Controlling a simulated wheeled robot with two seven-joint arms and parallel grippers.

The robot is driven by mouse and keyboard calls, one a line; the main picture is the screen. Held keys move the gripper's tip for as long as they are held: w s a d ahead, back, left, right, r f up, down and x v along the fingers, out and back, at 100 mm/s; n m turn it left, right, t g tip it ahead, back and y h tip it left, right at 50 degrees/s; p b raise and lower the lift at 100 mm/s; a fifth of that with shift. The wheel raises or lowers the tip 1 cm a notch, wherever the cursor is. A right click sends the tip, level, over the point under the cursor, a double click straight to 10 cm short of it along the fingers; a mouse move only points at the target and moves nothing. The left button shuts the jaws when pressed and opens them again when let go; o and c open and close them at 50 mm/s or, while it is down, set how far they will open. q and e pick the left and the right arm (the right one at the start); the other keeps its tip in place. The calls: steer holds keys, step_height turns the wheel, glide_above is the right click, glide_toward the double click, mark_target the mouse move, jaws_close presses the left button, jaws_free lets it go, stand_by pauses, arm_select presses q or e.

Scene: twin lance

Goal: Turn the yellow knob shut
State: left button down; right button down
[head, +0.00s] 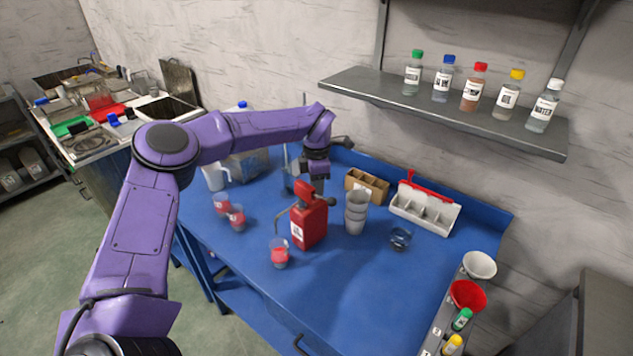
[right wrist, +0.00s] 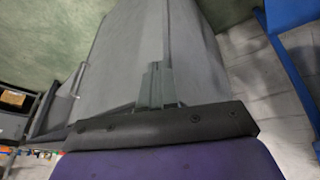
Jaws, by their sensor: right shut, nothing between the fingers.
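I cannot make out a yellow knob for certain in either view. A small yellow spot (head: 98,57) shows on the far bench at the upper left, too small to identify. My left gripper (head: 317,172) points down over the blue table, at the top of a red canister (head: 309,222) in the picture. Its fingers are too small and dark to judge, and I cannot tell whether it touches the canister. My right gripper (right wrist: 155,84) shows in the right wrist view, its fingers together and empty, in front of a grey surface. It is outside the head view.
The blue table (head: 350,290) holds cups with red contents (head: 279,254), stacked grey cups (head: 355,212), a white caddy (head: 425,210) and a small glass bowl (head: 400,239). A shelf (head: 440,108) with several bottles hangs above. The table's front middle is clear.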

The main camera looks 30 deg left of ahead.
arm_select(q)
steer(key=shift+m+p, duration=0.4)
steer(key=shift+m, duration=0.6)
steer(key=c, duration=0.9)
jaws_free()
